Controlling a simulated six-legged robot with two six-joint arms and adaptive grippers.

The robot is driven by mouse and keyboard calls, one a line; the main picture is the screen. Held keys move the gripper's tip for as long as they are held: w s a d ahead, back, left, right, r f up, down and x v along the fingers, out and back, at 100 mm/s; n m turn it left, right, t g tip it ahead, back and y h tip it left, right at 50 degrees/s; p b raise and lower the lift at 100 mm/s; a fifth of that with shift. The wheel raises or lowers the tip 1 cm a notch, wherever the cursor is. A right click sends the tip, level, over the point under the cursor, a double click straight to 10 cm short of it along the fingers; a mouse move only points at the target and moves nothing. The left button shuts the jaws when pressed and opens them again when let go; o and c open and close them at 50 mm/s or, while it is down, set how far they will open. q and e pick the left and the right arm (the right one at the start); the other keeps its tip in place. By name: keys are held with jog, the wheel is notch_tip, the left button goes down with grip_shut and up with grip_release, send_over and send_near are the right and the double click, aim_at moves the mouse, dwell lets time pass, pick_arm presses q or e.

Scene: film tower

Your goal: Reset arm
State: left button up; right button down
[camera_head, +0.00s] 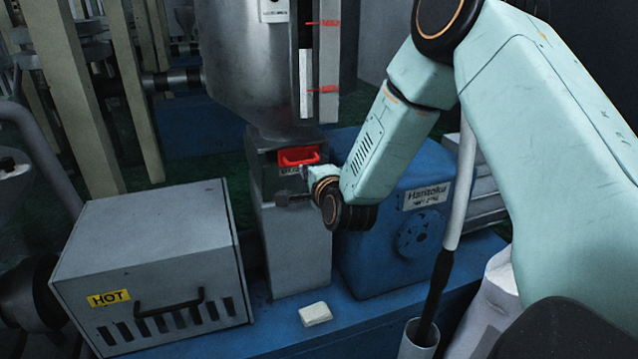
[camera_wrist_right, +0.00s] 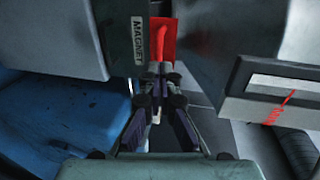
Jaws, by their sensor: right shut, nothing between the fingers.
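My right arm reaches in from the right in the head view. Its gripper (camera_head: 287,199) is in front of the grey box below the hopper, just under a red handle (camera_head: 299,156). In the right wrist view the gripper (camera_wrist_right: 157,72) has its fingers together with nothing between them. The red handle (camera_wrist_right: 161,35) on its red plate is straight ahead of the fingertips, beside a MAGNET label. I cannot tell whether the tips touch it. My left gripper is not in view.
A grey metal hopper (camera_head: 250,75) stands above the handle. A blue motor housing (camera_head: 390,255) is behind my wrist. A grey HOT box (camera_head: 150,265) is at left. A small pale block (camera_head: 315,314) lies on the blue base. A tube holder (camera_head: 418,340) is at front right.

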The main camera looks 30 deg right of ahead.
jog(key=v, duration=0.6)
jog(key=s+a+f+n+g+y, duration=0.2)
jog(key=s+a+f+n+g, duration=0.2)
jog(key=s+f+n, duration=0.4)
jog(key=s+a+f+n+g+y, duration=0.2)
jog(key=s+a+f+n+g, duration=0.4)
jog(key=f, duration=0.5)
jog(key=s+a+f+n+g, duration=0.1)
jog(key=s+f, duration=0.4)
jog(key=s, duration=0.7)
jog(key=s+a+f+n+g, duration=0.1)
jog(key=s+f+n+g, duration=0.3)
jog(key=s, duration=0.8)
notch_tip(320, 180, down, 2)
jog(key=shift+s+f+n, duration=0.15)
jog(key=shift+s+n, duration=0.15)
jog(key=shift+n, duration=0.3)
